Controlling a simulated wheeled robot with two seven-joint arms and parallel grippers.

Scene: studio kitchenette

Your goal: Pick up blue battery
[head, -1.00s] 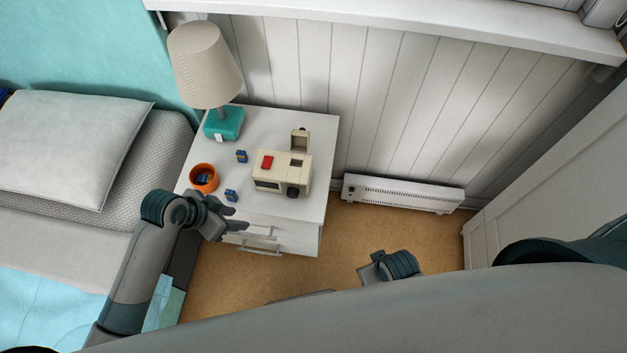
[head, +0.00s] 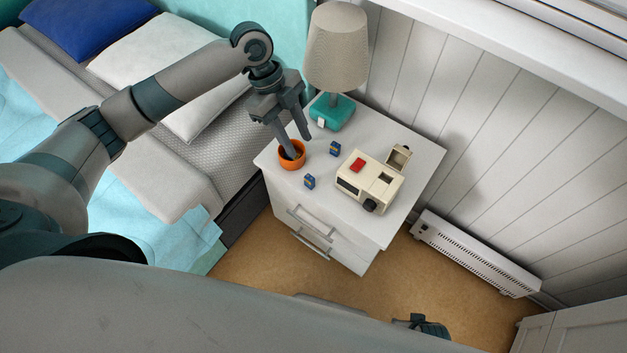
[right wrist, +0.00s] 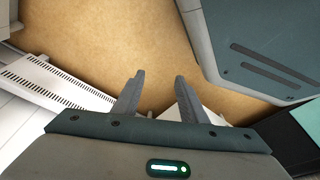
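Two small blue batteries with yellow marks stand on the white nightstand (head: 413,160). One blue battery (head: 310,181) is near its front edge, and the other blue battery (head: 335,149) is farther back. An orange cup (head: 292,161) stands left of them; its contents are mostly hidden by my finger. My left gripper (head: 298,146) points down over the cup with its fingers apart. One fingertip overlaps the cup's mouth and the other is right of it; I see nothing held. My right gripper (right wrist: 158,84) is open and empty above the floor.
A beige toy-like camera (head: 370,180) with a red button stands right of the batteries. A lamp (head: 335,60) with a teal base stands behind the cup. The bed (head: 150,170) is at left, and a white heater (head: 475,255) is by the wall.

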